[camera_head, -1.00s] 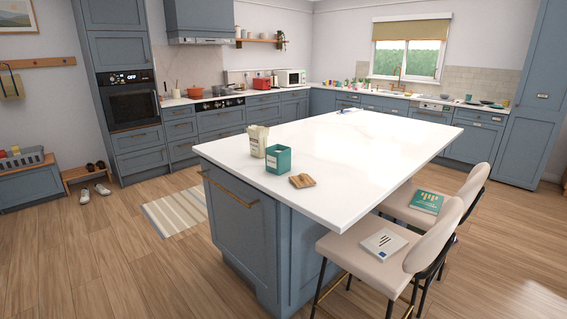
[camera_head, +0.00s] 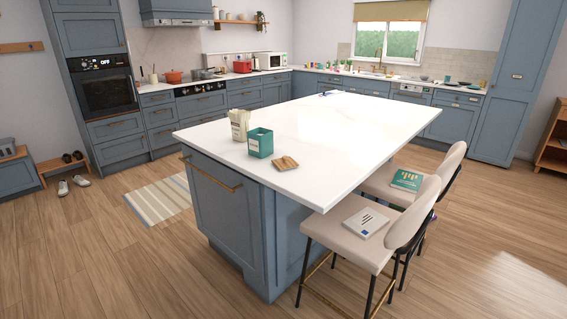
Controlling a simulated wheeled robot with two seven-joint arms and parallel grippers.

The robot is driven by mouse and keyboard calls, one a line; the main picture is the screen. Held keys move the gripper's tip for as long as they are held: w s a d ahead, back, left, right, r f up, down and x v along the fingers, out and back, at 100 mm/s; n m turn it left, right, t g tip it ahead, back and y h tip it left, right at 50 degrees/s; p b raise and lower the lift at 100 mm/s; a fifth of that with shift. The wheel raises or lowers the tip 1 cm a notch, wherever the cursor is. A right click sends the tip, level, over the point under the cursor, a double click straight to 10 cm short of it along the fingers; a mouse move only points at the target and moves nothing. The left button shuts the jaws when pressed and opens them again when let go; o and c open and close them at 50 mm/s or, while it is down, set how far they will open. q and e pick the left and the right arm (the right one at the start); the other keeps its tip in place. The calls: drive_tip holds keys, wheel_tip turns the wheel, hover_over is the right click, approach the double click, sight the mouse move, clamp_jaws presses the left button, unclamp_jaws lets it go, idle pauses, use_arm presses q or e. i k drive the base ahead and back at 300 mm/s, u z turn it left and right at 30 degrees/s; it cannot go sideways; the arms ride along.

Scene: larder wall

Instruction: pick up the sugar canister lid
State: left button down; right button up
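On the near end of the white island top stands an open teal canister (camera_head: 260,142) with a pale label. A flat wooden piece (camera_head: 285,163) lies on the island top just right of it; it may be the canister's lid, but it is too small to be sure. A cream container (camera_head: 239,124) with upright contents stands behind and left of the canister. Neither of my grippers is in view.
The white island top (camera_head: 330,125) is mostly bare. Two chairs with books on their seats, a nearer one (camera_head: 365,232) and a farther one (camera_head: 400,182), stand along its right side. A striped rug (camera_head: 150,200) lies left. Wooden floor is clear in front.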

sight(286, 162)
drive_tip(key=z, duration=0.9)
drive_tip(key=i, duration=1.35)
drive_tip(key=u, duration=2.35)
